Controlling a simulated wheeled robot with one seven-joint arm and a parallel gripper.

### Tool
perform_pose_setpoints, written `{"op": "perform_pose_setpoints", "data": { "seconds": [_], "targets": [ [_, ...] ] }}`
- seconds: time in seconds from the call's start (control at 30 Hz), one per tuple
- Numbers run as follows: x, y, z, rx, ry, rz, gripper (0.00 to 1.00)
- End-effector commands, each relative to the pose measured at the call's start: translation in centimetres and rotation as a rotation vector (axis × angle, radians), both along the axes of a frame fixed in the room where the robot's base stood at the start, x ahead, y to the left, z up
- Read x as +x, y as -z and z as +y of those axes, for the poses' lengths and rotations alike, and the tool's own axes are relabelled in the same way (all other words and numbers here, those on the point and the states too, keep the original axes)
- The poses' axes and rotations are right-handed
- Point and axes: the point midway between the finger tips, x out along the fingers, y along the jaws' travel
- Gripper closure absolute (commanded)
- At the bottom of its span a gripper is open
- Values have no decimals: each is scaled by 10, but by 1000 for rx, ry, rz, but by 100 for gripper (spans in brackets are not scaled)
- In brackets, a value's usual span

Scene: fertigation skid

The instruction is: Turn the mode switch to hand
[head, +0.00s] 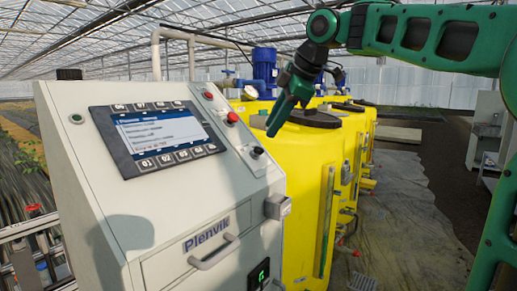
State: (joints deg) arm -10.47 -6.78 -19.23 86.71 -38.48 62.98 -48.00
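A black knob (257,152), which looks like the mode switch, sits on the sloped face of the pale grey control cabinet (110,225), below a red button. Its position and any labels are too small to read. My green gripper (274,129) hangs above and slightly right of the knob in the head view, pointing down and left. It appears apart from the knob. Its fingers overlap from this side, so their opening is hidden.
The cabinet carries a screen panel (157,139), a red button (232,118) and a drawer handle (214,252). A grey box (277,206) juts from its right edge. Yellow tanks (305,185) and blue pumps (264,66) stand behind. The floor at right is open.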

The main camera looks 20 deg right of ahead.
Motion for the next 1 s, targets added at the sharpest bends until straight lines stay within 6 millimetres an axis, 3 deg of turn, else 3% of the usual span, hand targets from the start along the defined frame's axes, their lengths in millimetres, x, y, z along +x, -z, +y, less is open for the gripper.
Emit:
{"op": "perform_pose_setpoints", "data": {
  "seconds": [0.4, 0.6, 0.9, 1.0],
  "targets": [
    [36, 58, 16, 1, 3, 3, 74],
    [44, 69, 19, 1, 4, 1, 74],
    [45, 70, 20, 1, 4, 1, 74],
    [45, 70, 20, 1, 4, 1, 96]
  ]
}}
